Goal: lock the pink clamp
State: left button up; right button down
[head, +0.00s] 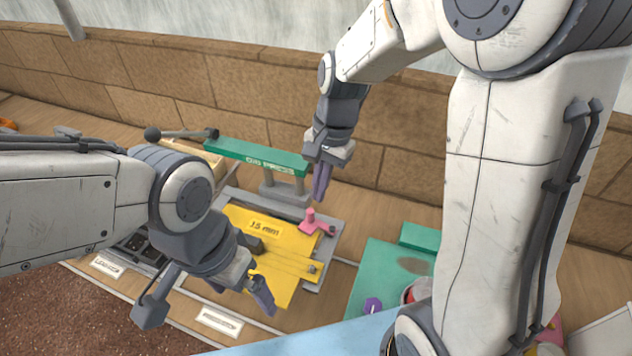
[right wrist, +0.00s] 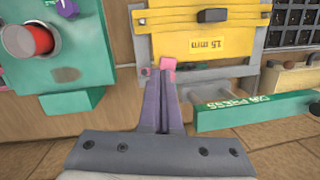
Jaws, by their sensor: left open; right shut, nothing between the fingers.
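My left gripper (head: 263,295) is open and empty over the front edge of the yellow plate.
A green press beam (head: 255,156) stands behind the plate, close to my right gripper. A green box (head: 375,283) with a purple knob (head: 373,305) and a red button (right wrist: 37,40) stands to the right. White label plates (head: 219,320) lie along the front edge.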

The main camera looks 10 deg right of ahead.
jog(key=w+d+f+m, duration=0.2)
jog(key=w+d+m, duration=0.4)
jog(key=d+m, duration=0.15)
jog(key=p, duration=0.4)
send_over(314, 221)
jog(key=w+d, duration=0.1)
jog(key=d, duration=0.2)
jog(key=shift+y, duration=0.4)
notch_tip(314, 221, down, 10)
jog(key=shift+d+r, duration=0.1)
jog(key=shift+d, duration=0.05)
jog(key=shift+a+f, duration=0.2)
jog(key=shift+a, duration=0.3)
jog(key=n, duration=0.1)
jog(key=a+n, duration=0.1)
jog(key=n, duration=0.1)
jog(key=shift+s+g, duration=0.2)
jog(key=shift+g, duration=0.1)
jog(key=shift+d, duration=0.1)
